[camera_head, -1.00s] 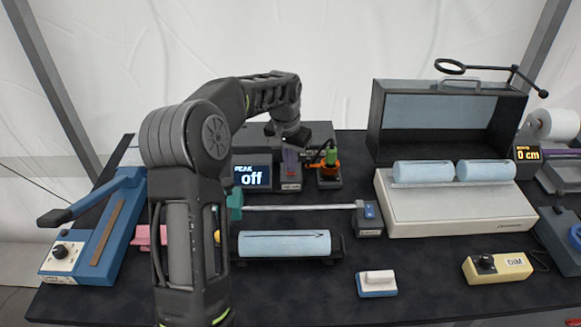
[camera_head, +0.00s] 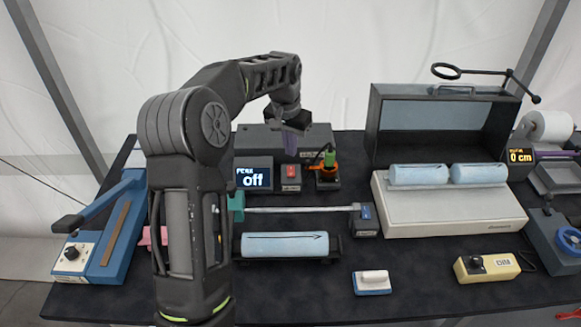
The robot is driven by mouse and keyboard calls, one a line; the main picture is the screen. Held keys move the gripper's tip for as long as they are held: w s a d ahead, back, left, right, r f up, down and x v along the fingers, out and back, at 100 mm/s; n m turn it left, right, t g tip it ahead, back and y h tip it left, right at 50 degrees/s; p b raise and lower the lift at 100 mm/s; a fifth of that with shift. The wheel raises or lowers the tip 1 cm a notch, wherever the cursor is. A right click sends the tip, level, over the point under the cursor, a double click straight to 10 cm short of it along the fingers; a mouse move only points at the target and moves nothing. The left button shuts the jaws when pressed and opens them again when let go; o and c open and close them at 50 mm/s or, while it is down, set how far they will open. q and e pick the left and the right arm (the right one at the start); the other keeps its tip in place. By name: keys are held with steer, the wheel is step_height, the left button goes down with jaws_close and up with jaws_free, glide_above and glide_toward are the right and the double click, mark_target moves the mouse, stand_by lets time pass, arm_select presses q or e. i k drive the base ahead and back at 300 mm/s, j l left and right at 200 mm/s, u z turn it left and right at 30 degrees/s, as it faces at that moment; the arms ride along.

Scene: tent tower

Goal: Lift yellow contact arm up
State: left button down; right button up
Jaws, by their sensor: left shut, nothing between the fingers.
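My left gripper (camera_head: 290,150) hangs pointing down at the back of the table, its purple-tinted fingers shut and empty. It is above a small box with a red switch (camera_head: 290,171), beside the display reading "off" (camera_head: 253,178). I cannot make out a yellow contact arm. My left arm covers part of the left middle of the table, between the pink piece (camera_head: 144,237) and the teal block (camera_head: 237,204). A horizontal rod (camera_head: 300,209) runs right from the teal block to a small blue-topped block (camera_head: 365,214). My right gripper is out of view.
A light blue roll (camera_head: 285,245) lies in front of the rod. A green-and-orange plug (camera_head: 328,164) stands right of the switch. A blue lever device (camera_head: 112,235) is at left. An open dark case (camera_head: 442,165), white base (camera_head: 455,222) and yellow knob box (camera_head: 500,264) are at right.

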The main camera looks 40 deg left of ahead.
mark_target(231, 213)
steer(key=k+l, duration=1.2)
steer(key=l, duration=0.15)
